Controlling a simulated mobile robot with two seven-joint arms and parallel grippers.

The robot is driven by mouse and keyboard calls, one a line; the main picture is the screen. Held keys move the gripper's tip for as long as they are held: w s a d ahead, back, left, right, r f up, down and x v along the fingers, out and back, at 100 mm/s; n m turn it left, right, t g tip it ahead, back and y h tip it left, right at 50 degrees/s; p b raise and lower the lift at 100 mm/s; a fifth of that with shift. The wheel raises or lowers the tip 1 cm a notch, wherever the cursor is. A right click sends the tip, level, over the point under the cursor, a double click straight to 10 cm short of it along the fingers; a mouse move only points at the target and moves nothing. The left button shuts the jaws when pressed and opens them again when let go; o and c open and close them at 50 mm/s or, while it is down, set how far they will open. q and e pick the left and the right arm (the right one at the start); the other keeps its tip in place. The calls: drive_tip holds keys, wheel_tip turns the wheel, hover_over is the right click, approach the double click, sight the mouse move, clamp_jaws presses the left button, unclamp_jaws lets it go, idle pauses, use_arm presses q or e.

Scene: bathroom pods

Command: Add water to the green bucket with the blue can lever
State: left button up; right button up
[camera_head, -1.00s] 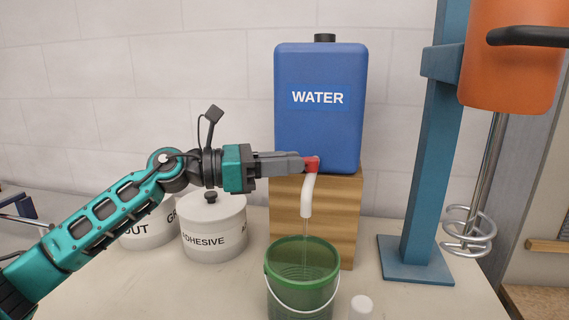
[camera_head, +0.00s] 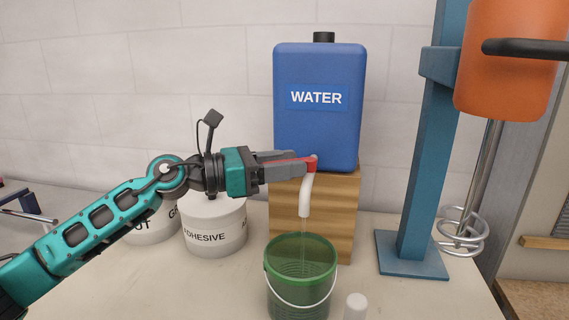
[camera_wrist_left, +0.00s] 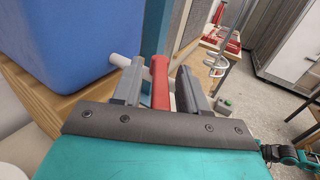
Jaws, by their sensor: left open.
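The blue can (camera_head: 318,130), labelled WATER, stands on a wooden block (camera_head: 345,215). Its red lever (camera_head: 300,166) points left above a white spout (camera_head: 306,195). The green bucket (camera_head: 300,290) stands upright below the spout, with a thin, faint stream of water between them. My left gripper (camera_head: 305,160) is open, its fingers on either side of the lever. In the left wrist view, the red lever (camera_wrist_left: 160,85) lies between the two spread fingers (camera_wrist_left: 158,88), and the blue can (camera_wrist_left: 60,40) is at upper left.
White tubs, one labelled ADHESIVE (camera_head: 215,228), stand behind my left arm. A blue stand (camera_head: 415,190) with an orange mixer (camera_head: 505,60) and its metal whisk (camera_head: 462,235) is at the right. A small white object (camera_head: 356,307) sits right of the bucket.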

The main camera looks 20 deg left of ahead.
use_arm(q)
drive_tip(key=shift+s, duration=0.1)
use_arm(e)
drive_tip(key=shift+f, duration=0.1)
use_arm(q)
drive_tip(key=shift+s+a+f, duration=0.15)
drive_tip(key=shift+a, duration=0.2)
drive_tip(key=b+v, duration=0.5)
drive_tip(key=v, duration=0.7)
use_arm(e)
drive_tip(key=shift+w+a+f+y, duration=0.2)
drive_tip(key=shift+a+f, duration=0.15)
drive_tip(key=shift+f, duration=0.45)
drive_tip(key=shift+w+a+f+y, duration=0.1)
drive_tip(key=shift+w+a+f, duration=0.15)
drive_tip(key=shift+f, duration=0.55)
use_arm(q)
drive_tip(key=shift+c, duration=0.2)
